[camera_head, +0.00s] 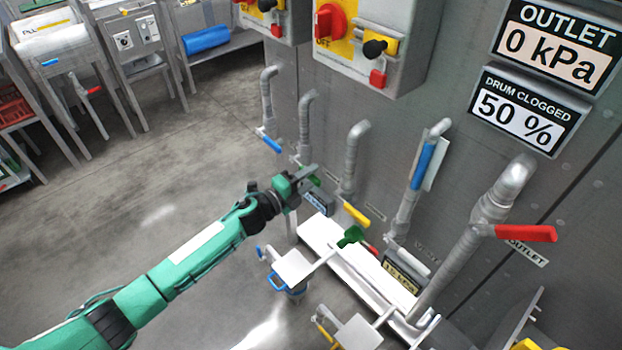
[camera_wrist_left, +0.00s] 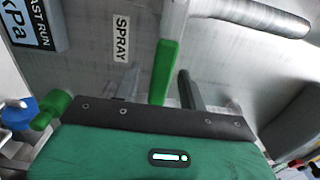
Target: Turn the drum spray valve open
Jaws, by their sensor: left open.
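The drum spray valve has a green lever handle (camera_wrist_left: 163,72) on a grey pipe, beside a SPRAY label (camera_wrist_left: 121,38) on the metal wall in the left wrist view. My left gripper (camera_wrist_left: 157,82) is open, with one finger on each side of the handle in that view. I cannot tell if either finger touches it. In the head view my left gripper (camera_head: 303,178) is close to the wall pipes and covers much of the handle. My right gripper is in neither view.
Nearby pipes carry blue (camera_head: 270,142), yellow (camera_head: 356,214) and red (camera_head: 525,233) handles. A second green handle (camera_head: 350,236) sits lower, by a white trough. A control box (camera_head: 370,40) and pressure signs hang above. Open floor lies to the left.

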